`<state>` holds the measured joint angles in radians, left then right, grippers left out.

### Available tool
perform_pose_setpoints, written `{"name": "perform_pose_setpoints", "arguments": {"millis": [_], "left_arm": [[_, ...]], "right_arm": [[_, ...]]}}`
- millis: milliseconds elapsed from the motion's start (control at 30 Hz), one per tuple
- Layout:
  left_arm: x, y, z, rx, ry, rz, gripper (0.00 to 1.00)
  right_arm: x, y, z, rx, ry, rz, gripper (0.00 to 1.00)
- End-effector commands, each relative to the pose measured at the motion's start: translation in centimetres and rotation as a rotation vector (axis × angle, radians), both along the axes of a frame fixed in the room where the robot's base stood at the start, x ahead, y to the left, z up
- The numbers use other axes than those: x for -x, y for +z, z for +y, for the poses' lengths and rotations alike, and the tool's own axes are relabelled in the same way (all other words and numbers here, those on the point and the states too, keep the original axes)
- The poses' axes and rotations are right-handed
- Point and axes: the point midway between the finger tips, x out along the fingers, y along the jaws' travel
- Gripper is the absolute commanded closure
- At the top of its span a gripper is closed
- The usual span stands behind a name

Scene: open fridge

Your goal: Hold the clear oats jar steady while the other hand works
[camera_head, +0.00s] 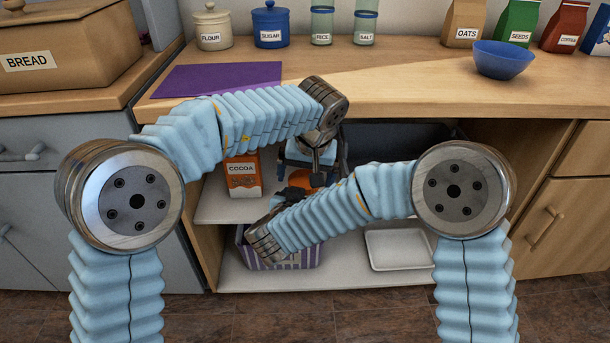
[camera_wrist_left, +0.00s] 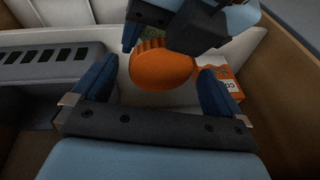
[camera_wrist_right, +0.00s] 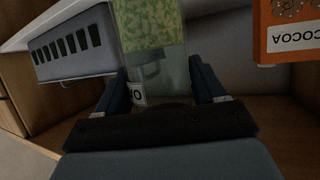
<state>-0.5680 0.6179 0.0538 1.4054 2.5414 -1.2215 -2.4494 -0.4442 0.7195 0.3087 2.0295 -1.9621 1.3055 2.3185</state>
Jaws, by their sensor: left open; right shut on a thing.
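The clear oats jar (camera_wrist_right: 150,65) stands between the fingers of my right gripper (camera_wrist_right: 160,78), which is shut on it. Green speckled contents fill one part of the jar and the rest is clear. Part of a white label with an "O" shows beside one finger. An orange lid (camera_wrist_left: 160,68) shows between the spread fingers of my left gripper (camera_wrist_left: 155,84), which is open. The lid also shows in the head view (camera_head: 299,180), where my grippers hide most of the jar. I cannot tell whether the left fingers touch the lid.
An orange cocoa box (camera_head: 243,180) stands close on the left of the shelf. A grey slotted bin (camera_wrist_right: 75,45) is on the jar's other side. Below are a striped basket (camera_head: 305,258) and a white tray (camera_head: 398,250). The wooden counter (camera_head: 400,80) overhangs the shelf.

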Motion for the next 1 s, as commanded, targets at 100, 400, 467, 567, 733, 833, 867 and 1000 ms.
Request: {"name": "perform_pose_setpoints", "arguments": {"millis": [100, 400, 467, 567, 733, 833, 867, 1000], "left_arm": [[-0.03, -0.37, 0.08, -0.001, 0.002, 0.003, 0.00], [-0.02, -0.58, 0.17, -0.003, 0.004, 0.006, 0.24], [-0.02, -0.60, 0.18, -0.003, 0.005, 0.006, 0.34], [-0.02, -0.62, 0.21, -0.004, 0.005, 0.007, 0.49], [-0.04, -0.68, 0.19, -0.004, 0.027, 0.009, 0.62], [-0.12, -0.71, 0.09, -0.002, 0.151, 0.011, 0.62], [-0.15, -0.69, 0.09, -0.002, 0.193, 0.012, 0.62], [-0.13, -0.60, 0.07, 0.000, 0.302, 0.008, 0.62]], "right_arm": [[-0.01, -0.08, 0.01, -0.001, 0.000, -0.001, 1.00], [-0.01, -0.17, 0.01, -0.001, 0.000, -0.001, 1.00], [-0.01, -0.17, 0.01, -0.001, 0.000, -0.001, 1.00], [-0.02, -0.17, 0.00, -0.001, 0.000, -0.001, 1.00], [-0.02, -0.17, -0.02, -0.001, 0.000, -0.001, 1.00], [-0.03, -0.18, -0.03, 0.000, -0.001, -0.002, 1.00], [-0.03, -0.18, -0.03, 0.000, -0.001, -0.002, 1.00], [-0.03, -0.17, -0.04, 0.000, -0.001, -0.002, 1.00]]}}
